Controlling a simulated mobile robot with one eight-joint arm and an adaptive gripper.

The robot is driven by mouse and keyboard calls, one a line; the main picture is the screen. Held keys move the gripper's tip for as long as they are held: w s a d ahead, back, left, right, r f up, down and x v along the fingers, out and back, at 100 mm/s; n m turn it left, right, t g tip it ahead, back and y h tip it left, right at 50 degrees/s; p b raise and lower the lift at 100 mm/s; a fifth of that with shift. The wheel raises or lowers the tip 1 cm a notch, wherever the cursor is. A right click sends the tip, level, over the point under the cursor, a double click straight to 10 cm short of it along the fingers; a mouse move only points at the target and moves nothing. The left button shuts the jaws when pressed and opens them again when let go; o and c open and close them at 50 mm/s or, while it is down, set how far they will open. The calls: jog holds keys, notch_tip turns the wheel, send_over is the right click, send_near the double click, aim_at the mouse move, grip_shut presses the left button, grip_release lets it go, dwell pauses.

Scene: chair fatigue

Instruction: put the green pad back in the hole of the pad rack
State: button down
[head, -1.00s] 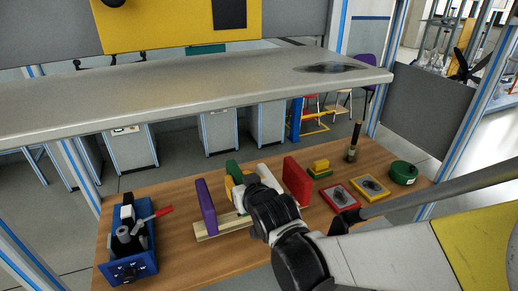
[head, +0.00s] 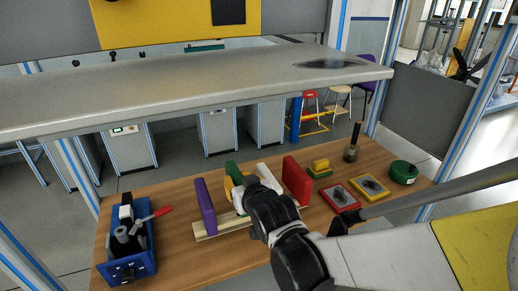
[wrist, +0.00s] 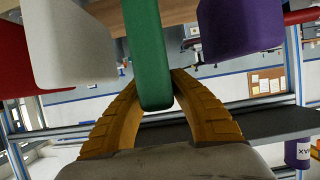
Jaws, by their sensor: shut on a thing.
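The green pad (wrist: 150,55) stands between the two yellow fingers of my gripper (wrist: 153,85), which are shut on it. In the head view the pad's top (head: 231,168) shows just behind my gripper (head: 238,181). The pale wooden pad rack (head: 207,232) lies on the table with a purple pad (head: 205,207), a white pad (head: 268,178) and a red pad (head: 297,181) upright in it. The green pad is between the purple and white ones. Its lower end and the hole are hidden, so I cannot tell how far it is in.
A blue box (head: 139,266) with tools stands at left. To the right are a red-framed tile (head: 329,193), a yellow-framed tile (head: 382,195), a green round tin (head: 404,173) and stacked green and yellow blocks (head: 320,168). A grey shelf (head: 190,85) spans above the table.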

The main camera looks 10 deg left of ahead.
jog(key=shift+f+b, duration=1.55)
jog(key=shift+f, duration=0.25)
jog(key=c, duration=1.2)
grip_release()
jog(key=shift+r, duration=0.1)
jog(key=v, duration=1.2)
jog(key=s+d+f+m+g+h, duration=0.2)
jog(key=d+m+h, duration=0.25)
jog(key=d, duration=1.45)
jog(key=s+d+f+m+g+h, duration=0.1)
jog(key=s+d+f+g+h, duration=0.1)
jog(key=s+d, duration=0.6)
jog(key=shift+d+m+g, duration=0.3)
jog(key=shift+d+m, duration=0.05)
jog(key=shift+d, duration=0.4)
